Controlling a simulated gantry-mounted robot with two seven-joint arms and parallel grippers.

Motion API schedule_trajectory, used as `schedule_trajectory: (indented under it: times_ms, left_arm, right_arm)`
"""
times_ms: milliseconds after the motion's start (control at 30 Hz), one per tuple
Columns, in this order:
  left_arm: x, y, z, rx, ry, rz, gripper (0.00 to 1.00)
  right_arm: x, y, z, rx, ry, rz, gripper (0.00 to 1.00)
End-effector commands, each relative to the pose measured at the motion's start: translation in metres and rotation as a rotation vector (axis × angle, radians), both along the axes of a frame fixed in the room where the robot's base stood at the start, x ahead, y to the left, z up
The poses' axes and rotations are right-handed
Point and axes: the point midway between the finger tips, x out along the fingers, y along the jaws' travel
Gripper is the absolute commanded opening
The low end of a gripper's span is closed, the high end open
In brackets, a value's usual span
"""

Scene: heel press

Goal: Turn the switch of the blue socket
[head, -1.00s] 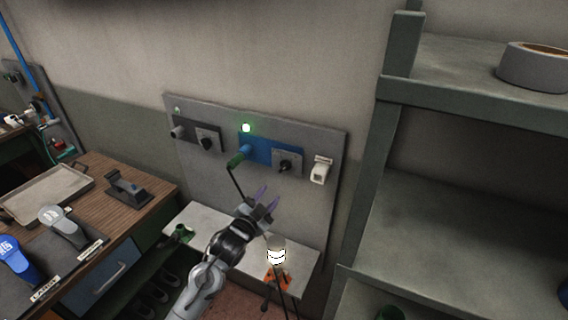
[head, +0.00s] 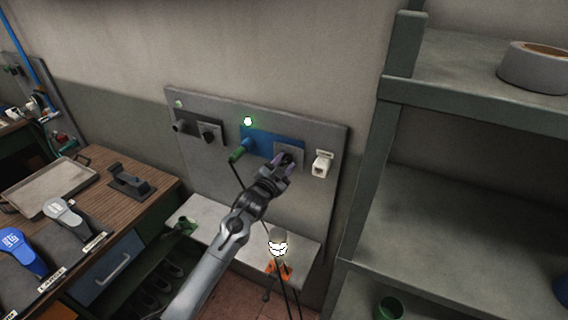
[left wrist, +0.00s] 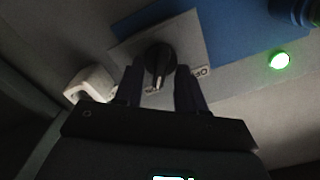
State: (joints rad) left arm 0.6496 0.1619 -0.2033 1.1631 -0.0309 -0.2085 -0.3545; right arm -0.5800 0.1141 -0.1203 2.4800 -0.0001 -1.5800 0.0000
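The blue socket panel (head: 262,139) is on the grey wall board, with a green plug (head: 238,153) in its socket and a lit green lamp (head: 248,121) above. My left gripper (head: 284,163) is at this plate. In the left wrist view its two fingers (left wrist: 160,88) stand apart, one on each side of the knob's lower part; whether they touch it I cannot tell. In the head view the gripper mostly hides the knob. My right gripper is not in view.
A white socket (head: 322,164) sits right of the switch plate. A second grey socket and knob (head: 209,132) are at left on the board (head: 225,184). A metal shelf (head: 470,100) stands at right, a wooden workbench (head: 146,164) at left.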

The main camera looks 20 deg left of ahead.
Motion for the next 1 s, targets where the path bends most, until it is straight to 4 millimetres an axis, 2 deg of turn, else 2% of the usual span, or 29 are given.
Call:
schedule_trajectory:
  times_ms: [400, 433, 600, 700, 1000]
  left_arm:
    - [0.0047, -0.0009, -0.0001, 0.0, 0.001, -0.001, 0.39]
    - [0.0047, -0.0009, -0.0001, 0.0, 0.001, -0.001, 0.38]
    - [0.0046, -0.0008, -0.0001, 0.0, 0.001, -0.001, 0.12]
    - [0.0046, -0.0008, -0.0001, 0.0, 0.001, -0.001, 0.0]
    - [0.0046, -0.0007, 0.0, -0.015, 0.001, 0.0, 0.0]
  right_arm:
    - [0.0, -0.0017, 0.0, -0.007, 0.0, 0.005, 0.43]
    - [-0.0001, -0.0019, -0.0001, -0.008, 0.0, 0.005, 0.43]
    - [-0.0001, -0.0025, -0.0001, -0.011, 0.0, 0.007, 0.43]
    - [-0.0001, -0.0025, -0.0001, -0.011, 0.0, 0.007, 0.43]
    - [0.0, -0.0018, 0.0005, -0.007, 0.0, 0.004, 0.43]
